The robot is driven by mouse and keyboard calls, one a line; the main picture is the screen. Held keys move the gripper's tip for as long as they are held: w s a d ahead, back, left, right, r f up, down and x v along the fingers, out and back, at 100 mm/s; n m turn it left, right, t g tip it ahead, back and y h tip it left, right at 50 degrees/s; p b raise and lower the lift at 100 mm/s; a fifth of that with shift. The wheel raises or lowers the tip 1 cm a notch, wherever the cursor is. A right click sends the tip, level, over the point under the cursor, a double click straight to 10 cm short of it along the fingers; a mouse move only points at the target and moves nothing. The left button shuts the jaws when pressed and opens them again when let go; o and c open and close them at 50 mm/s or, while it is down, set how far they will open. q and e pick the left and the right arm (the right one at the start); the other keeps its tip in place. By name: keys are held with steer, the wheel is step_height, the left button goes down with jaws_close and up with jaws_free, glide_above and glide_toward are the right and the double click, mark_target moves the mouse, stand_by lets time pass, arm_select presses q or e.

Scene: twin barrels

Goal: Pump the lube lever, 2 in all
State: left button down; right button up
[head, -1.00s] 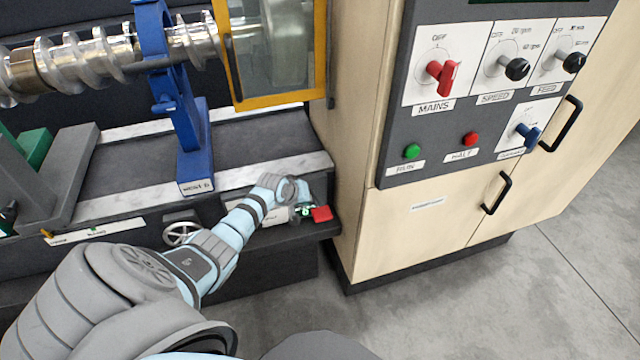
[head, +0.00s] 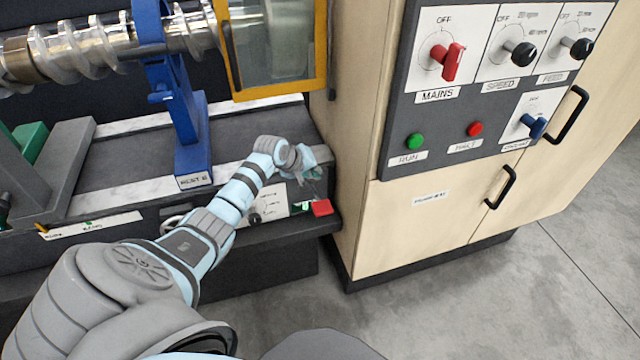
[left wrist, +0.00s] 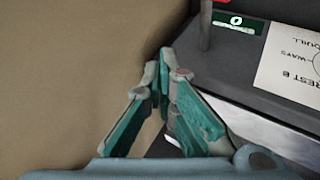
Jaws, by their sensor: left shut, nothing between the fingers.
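The lube lever shows as a red grip (head: 322,207) at the right front end of the machine bed, beside a small green label (head: 302,206). In the left wrist view its dark post (left wrist: 205,25) stands at the top edge by the green label (left wrist: 236,21); most of the red grip is cut off. My left gripper (head: 314,163) is above and behind the red grip, apart from it, near the bed's corner. In the left wrist view its fingers (left wrist: 165,68) are shut with nothing between them. My right gripper is out of view.
A wooden cabinet (head: 350,150) stands close to the right of my left gripper. A blue rest (head: 192,140) stands on the bed to its left. A white diagram plate (head: 268,204) is on the bed front. A yellow-framed guard (head: 268,92) hangs above.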

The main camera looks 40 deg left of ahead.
arm_select(q)
steer(key=b, duration=0.3)
glide_above(319, 198)
step_height(319, 198, down, 5)
steer(key=shift+s+a+f+b, duration=0.2)
steer(key=shift+s+f+b, duration=0.25)
steer(key=shift+f, duration=0.2)
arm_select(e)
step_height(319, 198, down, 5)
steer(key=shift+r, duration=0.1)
arm_select(q)
steer(key=shift+f, duration=0.4)
steer(key=shift+s+d+f+b, duration=0.15)
steer(key=shift+f+b, duration=0.25)
steer(key=shift+f, duration=0.35)
steer(key=shift+w+d+f+b, duration=0.1)
steer(key=shift+f+b, duration=0.25)
steer(key=shift+f, duration=0.4)
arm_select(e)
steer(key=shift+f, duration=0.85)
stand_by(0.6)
arm_select(q)
steer(key=shift+r, duration=0.1)
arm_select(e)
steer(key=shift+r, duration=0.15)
